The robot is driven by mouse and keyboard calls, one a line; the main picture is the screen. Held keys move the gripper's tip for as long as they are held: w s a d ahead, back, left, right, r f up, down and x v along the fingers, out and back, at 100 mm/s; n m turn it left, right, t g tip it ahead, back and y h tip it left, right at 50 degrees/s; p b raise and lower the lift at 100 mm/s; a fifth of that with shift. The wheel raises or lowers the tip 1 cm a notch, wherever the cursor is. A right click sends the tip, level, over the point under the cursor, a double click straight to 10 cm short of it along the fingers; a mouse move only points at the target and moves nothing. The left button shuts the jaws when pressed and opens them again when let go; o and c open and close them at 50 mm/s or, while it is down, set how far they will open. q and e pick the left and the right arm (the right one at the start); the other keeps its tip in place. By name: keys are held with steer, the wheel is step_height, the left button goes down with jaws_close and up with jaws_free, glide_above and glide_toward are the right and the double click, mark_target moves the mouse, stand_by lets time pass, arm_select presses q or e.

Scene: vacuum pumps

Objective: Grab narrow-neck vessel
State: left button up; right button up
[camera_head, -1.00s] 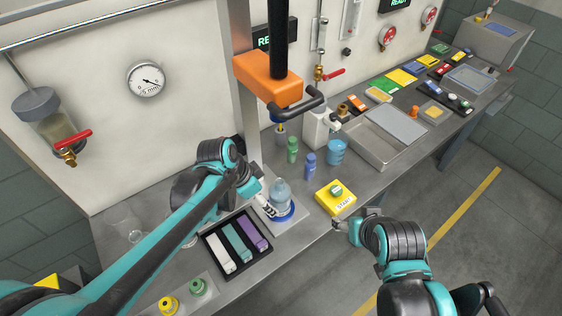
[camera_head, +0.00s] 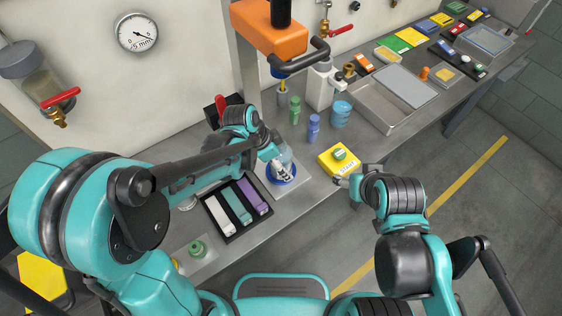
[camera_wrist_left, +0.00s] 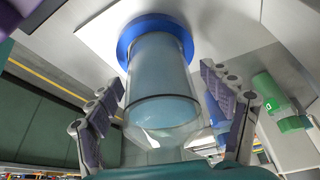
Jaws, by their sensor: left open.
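The vessel (camera_head: 287,158) is clear with pale blue liquid and stands on a blue round base on a white plate. In the head view it is partly hidden behind my left gripper (camera_head: 279,167). In the left wrist view the vessel (camera_wrist_left: 160,85) fills the middle, its blue base at the top. The left gripper (camera_wrist_left: 165,115) is open, one finger on each side of the vessel, with a gap visible at least on the left. My right gripper (camera_head: 344,181) is beside the yellow start-button box (camera_head: 336,162); its jaws are too small to read.
A black tray (camera_head: 224,231) with white, teal and purple blocks lies left of the vessel. A green bottle (camera_head: 295,110), a blue bottle (camera_head: 313,128) and a blue beaker (camera_head: 340,114) stand behind it. An orange press head (camera_head: 268,32) hangs above the bench.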

arm_select(q)
steer(key=c, duration=1.8)
steer(key=shift+r, duration=0.15)
